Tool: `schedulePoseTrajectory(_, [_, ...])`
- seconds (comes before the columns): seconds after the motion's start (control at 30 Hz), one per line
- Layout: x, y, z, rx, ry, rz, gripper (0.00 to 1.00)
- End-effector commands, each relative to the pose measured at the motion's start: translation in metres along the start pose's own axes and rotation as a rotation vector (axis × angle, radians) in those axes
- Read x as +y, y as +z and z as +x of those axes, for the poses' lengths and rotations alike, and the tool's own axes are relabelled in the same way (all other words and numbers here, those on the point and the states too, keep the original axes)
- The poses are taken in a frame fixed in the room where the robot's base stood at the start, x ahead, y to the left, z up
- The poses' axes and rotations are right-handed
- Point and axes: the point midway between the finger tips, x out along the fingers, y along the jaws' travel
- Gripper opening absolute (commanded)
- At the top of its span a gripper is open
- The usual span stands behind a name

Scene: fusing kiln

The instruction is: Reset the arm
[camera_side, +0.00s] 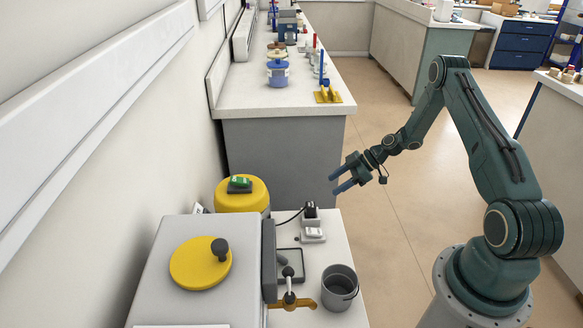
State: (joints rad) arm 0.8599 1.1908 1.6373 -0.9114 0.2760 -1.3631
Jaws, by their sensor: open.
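My gripper (340,180) is open and empty. It hangs in the air over the floor (385,255), to the right of the grey bench's front face. Its blue fingers point left. It touches nothing that I can see. My arm is bent, with its elbow high above the base at the right.
A grey box with a yellow round lid (195,265) stands at lower left, with a yellow drum (240,198) behind it. A dark grey pot (339,285) stands on the white worktop (332,225). A bench (265,98) with several items lies beyond. The floor around my gripper is clear.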

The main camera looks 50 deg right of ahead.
Motion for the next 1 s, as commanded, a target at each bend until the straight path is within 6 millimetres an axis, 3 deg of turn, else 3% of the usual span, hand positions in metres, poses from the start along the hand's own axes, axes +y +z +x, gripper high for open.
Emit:
schedulePoseTrajectory(0.47, [-0.022, -0.112, -0.042, -0.194, -0.024, 0.045, 0.56])
schedulePoseTrajectory(1.0, [-0.090, -0.218, -0.096, -0.376, 0.057, 0.133, 0.56])
